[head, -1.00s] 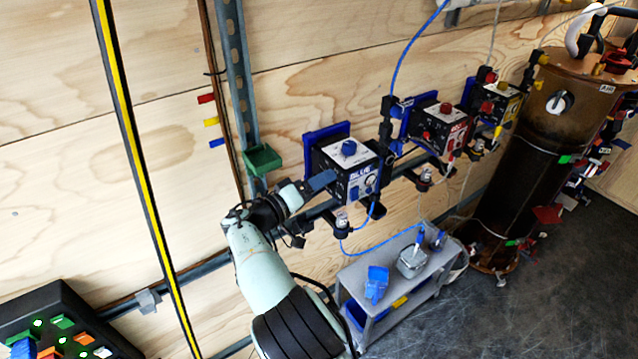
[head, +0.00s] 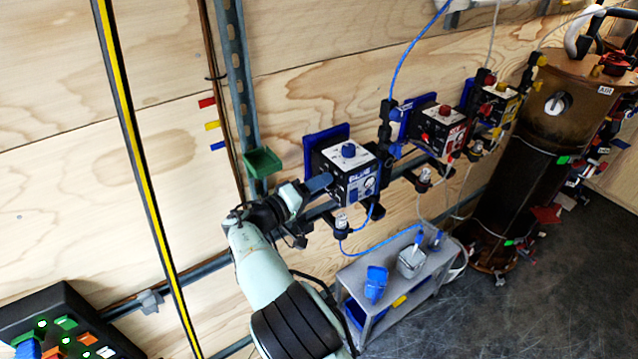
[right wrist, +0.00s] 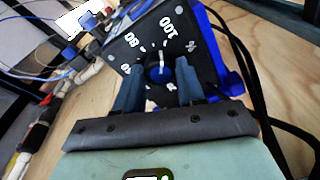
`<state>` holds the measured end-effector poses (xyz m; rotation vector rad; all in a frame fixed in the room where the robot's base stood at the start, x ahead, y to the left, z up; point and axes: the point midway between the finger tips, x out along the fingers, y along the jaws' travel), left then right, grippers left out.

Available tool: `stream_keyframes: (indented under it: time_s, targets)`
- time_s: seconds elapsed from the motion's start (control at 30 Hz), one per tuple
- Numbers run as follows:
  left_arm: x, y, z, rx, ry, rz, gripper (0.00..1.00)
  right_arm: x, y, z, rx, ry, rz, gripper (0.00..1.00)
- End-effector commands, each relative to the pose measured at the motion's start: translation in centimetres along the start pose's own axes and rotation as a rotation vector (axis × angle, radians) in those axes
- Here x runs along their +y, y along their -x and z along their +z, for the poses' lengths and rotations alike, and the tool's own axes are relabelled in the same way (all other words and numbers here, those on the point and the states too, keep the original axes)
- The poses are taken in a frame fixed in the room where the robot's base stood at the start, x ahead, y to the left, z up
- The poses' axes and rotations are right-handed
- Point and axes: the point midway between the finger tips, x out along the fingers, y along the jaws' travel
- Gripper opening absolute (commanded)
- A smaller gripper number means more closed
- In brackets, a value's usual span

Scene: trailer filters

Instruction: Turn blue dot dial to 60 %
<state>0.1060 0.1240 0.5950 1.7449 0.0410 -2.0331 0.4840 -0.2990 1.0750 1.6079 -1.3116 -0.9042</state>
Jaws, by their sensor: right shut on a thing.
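The blue-labelled box (head: 350,180) is mounted on the wall rail, with a blue knob on its white top. My right gripper (head: 318,183) reaches its left side. In the right wrist view, the dial face (right wrist: 185,28) there is black with white numbers, among them 80 and 100. The dial knob (right wrist: 158,71) has blue on it and a pale line pointing up the picture, roughly between those two numbers. My right gripper (right wrist: 160,80) is shut on this knob, one finger on each side. Fingers hide the lower dial face. My left gripper is not in view.
Red (head: 440,128) and yellow (head: 492,103) boxes follow along the rail. A green tray (head: 263,161) is on the wall just above my gripper. A grey cart (head: 420,282) stands below. Blue hoses hang near the box. A brown cylinder (head: 520,160) stands at right.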

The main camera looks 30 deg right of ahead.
Motion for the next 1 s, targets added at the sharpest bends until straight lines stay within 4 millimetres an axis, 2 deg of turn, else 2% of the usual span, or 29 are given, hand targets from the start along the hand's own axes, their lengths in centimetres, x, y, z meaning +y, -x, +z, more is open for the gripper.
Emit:
stream_keyframes:
  time_s: [0.37,0.7,1.0]
  targets:
    - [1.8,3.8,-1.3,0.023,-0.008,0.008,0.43,0.4,0.0,-0.3,-0.023,0.347,-0.034,0.08]
    - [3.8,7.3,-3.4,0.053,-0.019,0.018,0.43,0.5,0.0,-0.5,-0.042,0.667,-0.065,0.08]
    - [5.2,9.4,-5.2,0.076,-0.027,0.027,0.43,0.3,0.0,-0.5,-0.058,0.950,-0.093,0.08]
